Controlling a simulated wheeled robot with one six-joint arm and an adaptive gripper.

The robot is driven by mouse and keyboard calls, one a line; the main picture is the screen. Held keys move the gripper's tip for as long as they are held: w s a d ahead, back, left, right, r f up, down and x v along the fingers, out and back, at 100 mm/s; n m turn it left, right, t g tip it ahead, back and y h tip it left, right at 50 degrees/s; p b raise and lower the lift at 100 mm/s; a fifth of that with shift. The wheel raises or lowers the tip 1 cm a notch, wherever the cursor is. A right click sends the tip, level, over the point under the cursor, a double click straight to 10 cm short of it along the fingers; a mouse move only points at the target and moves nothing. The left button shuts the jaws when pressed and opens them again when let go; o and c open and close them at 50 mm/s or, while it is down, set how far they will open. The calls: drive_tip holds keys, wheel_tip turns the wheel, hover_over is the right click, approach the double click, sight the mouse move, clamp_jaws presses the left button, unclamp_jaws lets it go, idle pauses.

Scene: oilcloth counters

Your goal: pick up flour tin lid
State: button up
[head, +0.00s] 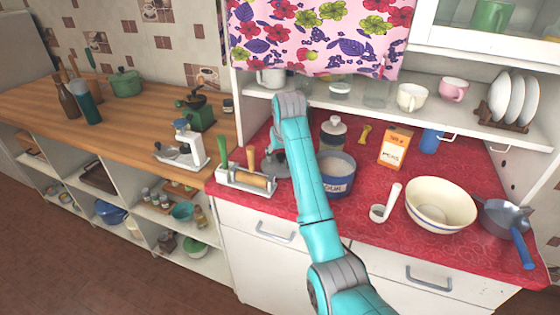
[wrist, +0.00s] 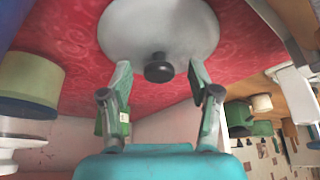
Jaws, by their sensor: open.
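The flour tin lid (wrist: 158,28) is a pale grey-white disc with a dark round knob (wrist: 159,68). It lies on the red counter cloth, left of the flour tin in the head view. My gripper (wrist: 160,78) is open. Its two fingers stand on either side of the knob in the wrist view, with visible gaps between them and the knob. The blue flour tin (head: 338,184) stands uncovered with pale contents showing, and my arm hides part of its label. In the head view, the lid (head: 270,168) is partly hidden by my arm.
A utensil caddy (head: 245,181) stands close to the left of the lid. A white-lidded jar (head: 333,132), a box (head: 396,147), a scoop (head: 386,205) and a cream bowl (head: 440,204) stand to the right. The shelf (head: 308,98) overhangs the counter's back.

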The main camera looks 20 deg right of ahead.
drive_tip(key=shift+f, duration=0.15)
clamp_jaws()
